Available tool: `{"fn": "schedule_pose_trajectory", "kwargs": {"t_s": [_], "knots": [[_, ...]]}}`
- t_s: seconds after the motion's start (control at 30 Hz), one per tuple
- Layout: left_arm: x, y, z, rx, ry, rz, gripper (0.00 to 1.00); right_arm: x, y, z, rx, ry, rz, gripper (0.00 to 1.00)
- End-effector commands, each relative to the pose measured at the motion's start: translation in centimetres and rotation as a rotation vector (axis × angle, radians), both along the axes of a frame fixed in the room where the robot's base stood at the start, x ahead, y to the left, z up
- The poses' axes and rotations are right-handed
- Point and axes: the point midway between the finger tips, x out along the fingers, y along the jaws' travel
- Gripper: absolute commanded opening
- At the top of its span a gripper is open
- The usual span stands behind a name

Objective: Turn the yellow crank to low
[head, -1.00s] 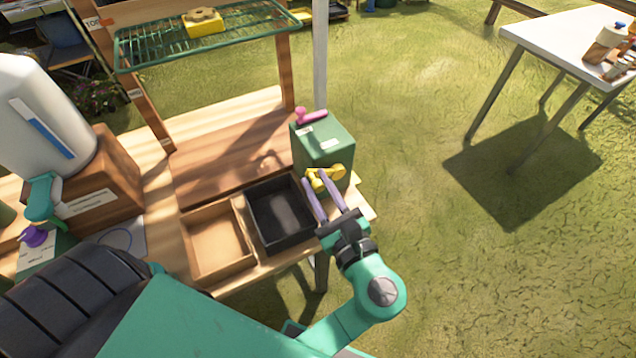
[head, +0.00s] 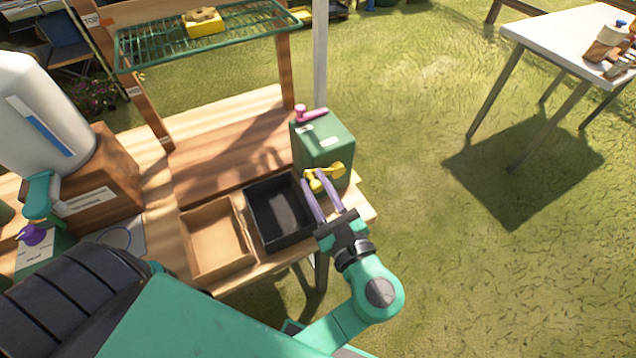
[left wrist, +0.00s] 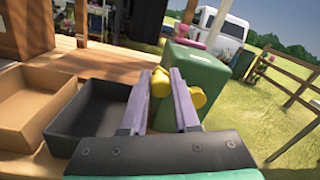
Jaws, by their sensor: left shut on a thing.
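The yellow crank (head: 326,179) is on the front face of a green box (head: 325,143) at the right end of the wooden bench. Its two ends lie to the left and right, the left one a little lower. My left gripper (head: 315,184) reaches it from below and its purple fingers are shut on the crank. In the left wrist view, one yellow end of the crank (left wrist: 160,84) shows between the fingertips and another yellow end beside the right finger. The low mark cannot be read. My right gripper is not in view.
A black tray (head: 279,243) and a cardboard tray (head: 188,252) stand left of my gripper. A wire shelf (head: 150,54) is above the bench. Open grass lies to the right.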

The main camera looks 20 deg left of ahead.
Motion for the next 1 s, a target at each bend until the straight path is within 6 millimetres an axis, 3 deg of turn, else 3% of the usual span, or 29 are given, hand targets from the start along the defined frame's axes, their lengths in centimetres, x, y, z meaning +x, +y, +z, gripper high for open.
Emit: {"fn": "schedule_pose_trajectory", "kwargs": {"t_s": [0.5, 1.0], "knots": [[-0.5, 0.5, -3.0, -0.234, -0.282, -0.001, 0.0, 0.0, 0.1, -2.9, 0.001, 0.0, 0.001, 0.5], [-0.5, 0.5, -3.9, -0.338, -0.408, -0.001, 0.0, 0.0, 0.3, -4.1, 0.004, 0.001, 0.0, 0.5]]}}
